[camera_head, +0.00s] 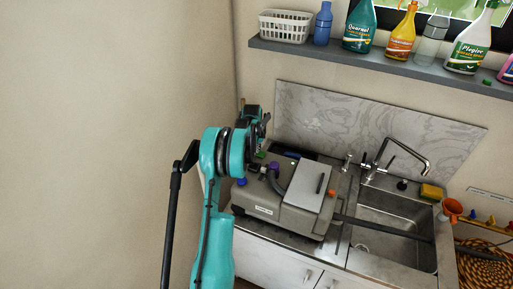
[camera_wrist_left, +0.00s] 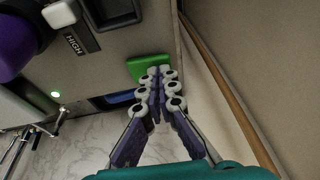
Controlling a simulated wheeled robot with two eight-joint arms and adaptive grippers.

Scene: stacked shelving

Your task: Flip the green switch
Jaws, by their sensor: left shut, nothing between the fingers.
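The green switch (camera_wrist_left: 147,67) is a bright green block at the edge of the beige machine in the left wrist view. A small green patch (camera_head: 260,154) also shows on the machine in the head view, just below my left wrist. My left gripper (camera_wrist_left: 160,72) is shut and empty. Its fingertips overlap the right part of the green switch in the left wrist view; I cannot tell whether they touch it. The beige machine (camera_head: 262,205) sits on the counter left of the sink. My right gripper is not in view.
The machine carries a purple knob (camera_wrist_left: 16,46), a blue part (camera_wrist_left: 119,98) and a small lit green light (camera_wrist_left: 56,94). A metal sink (camera_head: 385,212) with a faucet (camera_head: 405,150) is to the right. A shelf (camera_head: 385,68) with bottles hangs above.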

